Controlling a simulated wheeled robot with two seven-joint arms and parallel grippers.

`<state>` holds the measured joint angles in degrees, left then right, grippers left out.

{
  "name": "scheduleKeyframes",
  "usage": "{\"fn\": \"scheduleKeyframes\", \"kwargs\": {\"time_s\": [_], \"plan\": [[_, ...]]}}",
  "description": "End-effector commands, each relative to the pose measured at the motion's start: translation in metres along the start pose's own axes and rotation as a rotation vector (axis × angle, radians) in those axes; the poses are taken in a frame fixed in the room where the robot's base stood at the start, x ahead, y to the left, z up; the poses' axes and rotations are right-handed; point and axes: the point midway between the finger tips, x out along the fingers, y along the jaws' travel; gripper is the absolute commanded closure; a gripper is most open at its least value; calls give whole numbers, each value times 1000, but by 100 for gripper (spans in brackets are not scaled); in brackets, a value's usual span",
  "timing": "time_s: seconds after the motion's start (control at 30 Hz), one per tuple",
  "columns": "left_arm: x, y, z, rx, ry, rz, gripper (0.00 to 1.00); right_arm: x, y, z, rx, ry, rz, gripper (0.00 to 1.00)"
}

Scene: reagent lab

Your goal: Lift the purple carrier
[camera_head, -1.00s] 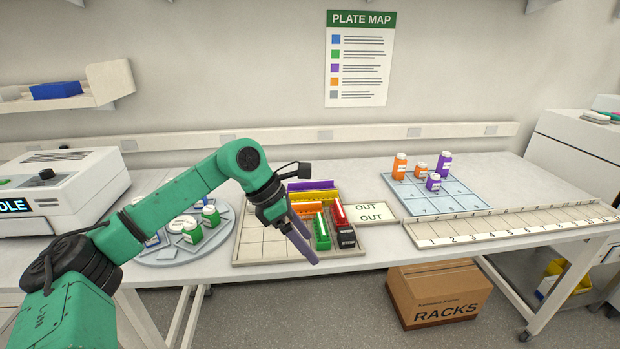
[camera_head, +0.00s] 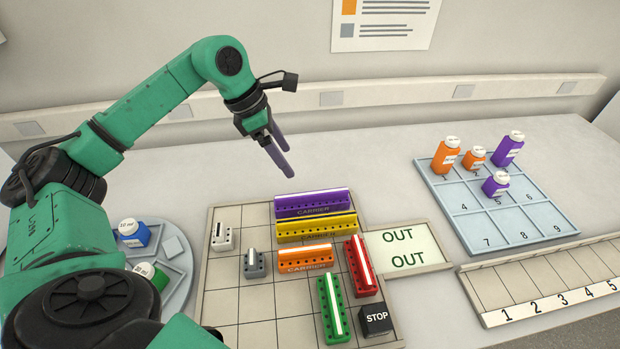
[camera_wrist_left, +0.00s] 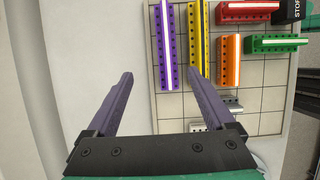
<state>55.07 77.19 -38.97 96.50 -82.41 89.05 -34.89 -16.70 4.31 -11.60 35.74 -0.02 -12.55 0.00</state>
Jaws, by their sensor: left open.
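The purple carrier (camera_head: 312,203) is a long block with a white strip and a row of holes. It lies at the back edge of the gridded tray (camera_head: 225,275), just behind the yellow carrier (camera_head: 316,228). My left gripper (camera_head: 288,162) is open and empty, above and behind the purple carrier in the head view. In the left wrist view the purple carrier (camera_wrist_left: 167,45) lies beyond the fingertips, between the two fingers' lines but nearer the right finger. The right finger's tip covers the near end of the yellow carrier. My right gripper is not in view.
Orange (camera_head: 306,261), red (camera_head: 361,266) and green (camera_head: 333,308) carriers, small grey blocks and a black STOP cube (camera_head: 376,319) share the tray. An OUT plate (camera_head: 406,247) adjoins it. Bottles stand on a blue rack (camera_head: 480,215). The table behind the tray is clear.

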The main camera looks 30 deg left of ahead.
Motion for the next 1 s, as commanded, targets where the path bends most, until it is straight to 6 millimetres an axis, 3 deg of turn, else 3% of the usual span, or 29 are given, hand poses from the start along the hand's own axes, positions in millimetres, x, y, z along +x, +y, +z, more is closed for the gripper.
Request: {"fn": "scheduleKeyframes", "kwargs": {"time_s": [0.37, 0.57, 0.7, 0.97, 1.0], "plan": [[79, -1, 2, -1, 1, -5, 12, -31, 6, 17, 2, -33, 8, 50], [105, -4, 6, 1, 1, -6, 12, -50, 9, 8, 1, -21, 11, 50], [134, -4, 7, 0, -1, -4, 12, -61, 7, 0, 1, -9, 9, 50], [144, -3, 5, 1, 0, 0, 12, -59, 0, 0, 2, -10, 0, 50], [144, -3, 5, 0, 0, 0, 28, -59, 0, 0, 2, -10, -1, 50]]}}
